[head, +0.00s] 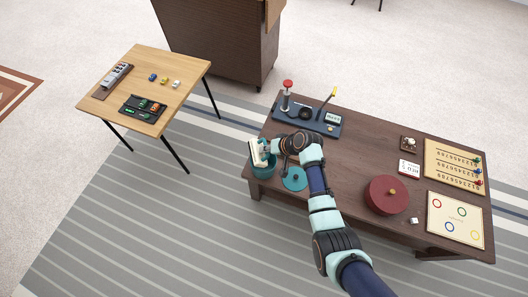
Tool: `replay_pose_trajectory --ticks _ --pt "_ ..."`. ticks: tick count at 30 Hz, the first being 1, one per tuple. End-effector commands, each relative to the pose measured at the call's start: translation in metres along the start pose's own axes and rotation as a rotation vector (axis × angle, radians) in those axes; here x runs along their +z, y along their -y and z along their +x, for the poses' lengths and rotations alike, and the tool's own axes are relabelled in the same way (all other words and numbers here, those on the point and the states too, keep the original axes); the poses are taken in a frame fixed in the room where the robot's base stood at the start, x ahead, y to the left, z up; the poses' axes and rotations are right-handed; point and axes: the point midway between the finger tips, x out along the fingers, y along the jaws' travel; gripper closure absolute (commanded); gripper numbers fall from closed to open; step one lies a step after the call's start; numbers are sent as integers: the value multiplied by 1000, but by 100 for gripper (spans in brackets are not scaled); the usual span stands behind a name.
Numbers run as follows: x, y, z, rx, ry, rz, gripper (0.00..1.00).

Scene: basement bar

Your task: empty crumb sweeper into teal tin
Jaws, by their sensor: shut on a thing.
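The cream crumb sweeper (257,149) is held by my gripper (270,148), which is shut on it, at the left end of the dark wooden table. The sweeper looks steeply tilted and is over the teal tin (263,169). The tin stands at the table's left edge. Its opening is mostly hidden by the sweeper and gripper, so I cannot tell what is inside or whether the two touch. A round teal lid with a knob (294,179) lies flat on the table, right of the tin, close to my arm.
A dark panel with a red-topped lever (287,86) stands behind my gripper. A round dark-red container (387,195), small cards and game boards (456,220) occupy the table's right side. A light wooden table (150,75) with toy cars stands apart at the left.

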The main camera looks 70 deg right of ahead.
Motion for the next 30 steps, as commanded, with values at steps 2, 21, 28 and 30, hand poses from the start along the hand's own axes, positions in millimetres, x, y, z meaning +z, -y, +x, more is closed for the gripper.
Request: replay_pose_trajectory --ticks 2,21,28,30 --pt "1 -6 4 -41 -1 20 100" --pt "2 -26 6 -336 0 149 100" --pt "1 -28 4 -399 0 175 100" --pt "1 -29 3 -408 0 179 100"
